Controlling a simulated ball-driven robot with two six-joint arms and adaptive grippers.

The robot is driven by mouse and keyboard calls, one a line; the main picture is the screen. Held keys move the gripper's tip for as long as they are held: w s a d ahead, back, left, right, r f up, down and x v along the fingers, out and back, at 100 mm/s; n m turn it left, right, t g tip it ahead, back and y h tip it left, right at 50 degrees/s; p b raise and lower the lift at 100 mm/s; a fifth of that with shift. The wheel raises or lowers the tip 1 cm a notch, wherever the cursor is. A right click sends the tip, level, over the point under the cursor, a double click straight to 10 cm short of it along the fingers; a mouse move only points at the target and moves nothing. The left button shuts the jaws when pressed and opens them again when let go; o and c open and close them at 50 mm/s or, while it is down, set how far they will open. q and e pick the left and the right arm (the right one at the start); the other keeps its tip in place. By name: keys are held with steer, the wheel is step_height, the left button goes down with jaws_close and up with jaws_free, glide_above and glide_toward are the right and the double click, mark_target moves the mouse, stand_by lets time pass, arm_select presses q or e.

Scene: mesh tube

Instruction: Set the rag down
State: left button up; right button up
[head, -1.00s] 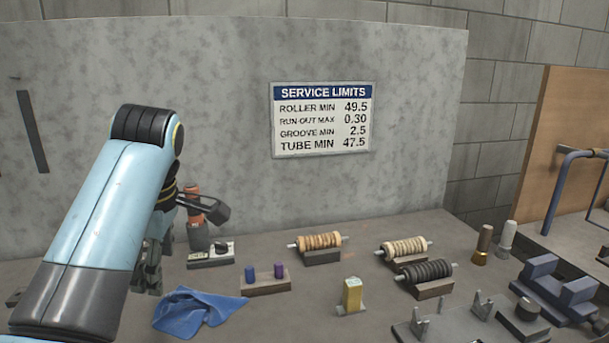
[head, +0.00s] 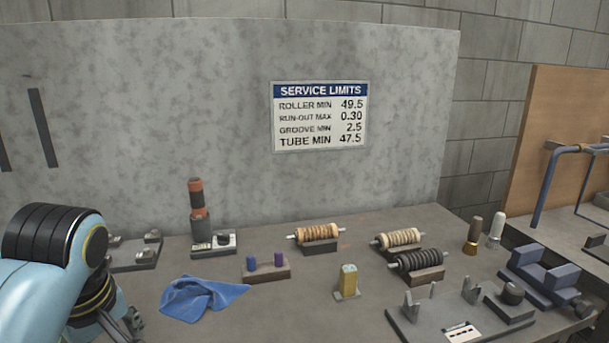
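The blue rag (head: 205,299) lies crumpled on the grey bench at the left front, with nothing holding it. My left arm comes in at the lower left. Part of my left gripper (head: 132,322) shows at the lower edge of the view, left of the rag and apart from it. Its fingers are mostly hidden or cut off, so I cannot tell whether they are open. My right gripper is not in view.
A block with two purple pegs (head: 265,267) stands right of the rag. Behind are a gauge block (head: 214,243) and an orange-and-black cylinder (head: 197,208). Several rollers (head: 317,233) rest on blocks, and a yellow block (head: 348,280) stands mid-bench. Bare bench lies between them.

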arm_select(q)
steer(key=s+m+t+h, duration=0.1)
steer(key=s+m, duration=1.2)
steer(key=s, duration=0.6)
steer(key=s+a+f+g+b, duration=0.2)
steer(key=f+b, duration=0.7)
steer(key=f, duration=2.7)
steer(key=s+a+f+b, duration=0.1)
steer(key=s+f+b, duration=0.2)
steer(key=s+f, duration=0.6)
steer(key=s+a+f+b, duration=0.1)
steer(key=s+f+b, duration=0.3)
steer(key=s+f, duration=0.4)
step_height(320, 180, down, 6)
steer(key=shift+s+f+n+g, duration=0.1)
steer(key=shift+s+n+g, duration=0.2)
steer(key=shift+s+n, duration=0.1)
